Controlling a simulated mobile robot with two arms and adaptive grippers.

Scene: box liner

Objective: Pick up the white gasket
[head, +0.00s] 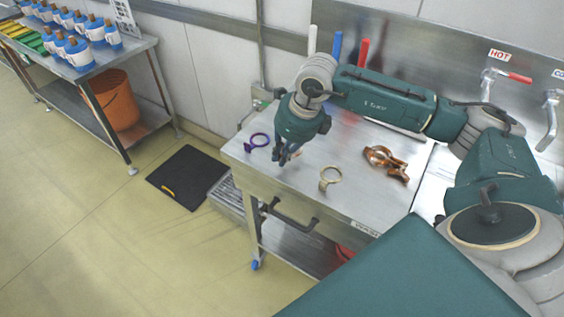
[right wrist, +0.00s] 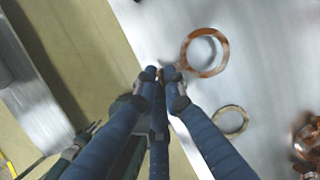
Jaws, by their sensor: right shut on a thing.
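A pale beige-white gasket (head: 330,181) with a small tab lies flat on the steel table, right of my right gripper (head: 284,160). It also shows in the right wrist view as a pale ring (right wrist: 231,121), apart from my fingers. My right gripper (right wrist: 162,75) points down, its fingers drawn together. In the right wrist view a brown ring (right wrist: 219,66) has its tab at the fingertips. The head view does not clearly show anything in the fingers. My left gripper is not visible.
Copper-brown clamp-like parts (head: 385,162) lie right of the pale gasket. The steel table (head: 300,205) has free room around the rings. Taps (head: 490,85) stand at the right. A black mat (head: 187,178) lies on the floor.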

